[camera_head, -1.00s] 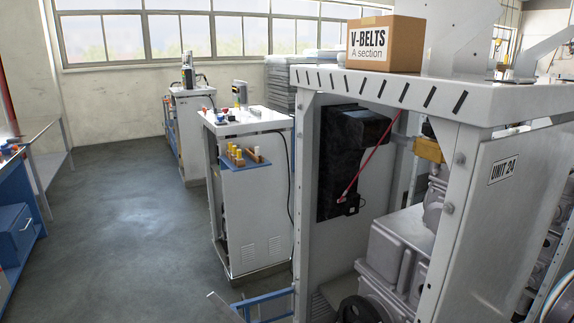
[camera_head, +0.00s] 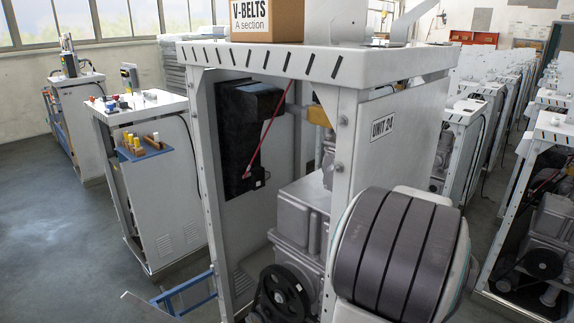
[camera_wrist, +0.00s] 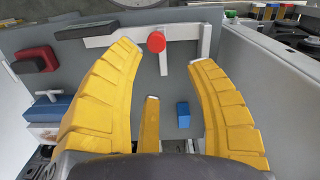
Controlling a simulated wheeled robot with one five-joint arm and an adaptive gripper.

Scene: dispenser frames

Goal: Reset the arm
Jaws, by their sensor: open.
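My gripper (camera_wrist: 164,62) shows in the wrist view with its yellow fingers spread apart and nothing between them. A red round knob (camera_wrist: 156,41) with a thin stem appears just beyond the gap between the fingertips; I cannot tell how far away it is. A small blue block (camera_wrist: 183,114) shows against a grey surface between the middle and right fingers. My gripper does not show in the head view.
Rows of similar units fill the right. Grey floor (camera_head: 45,225) is open at left.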

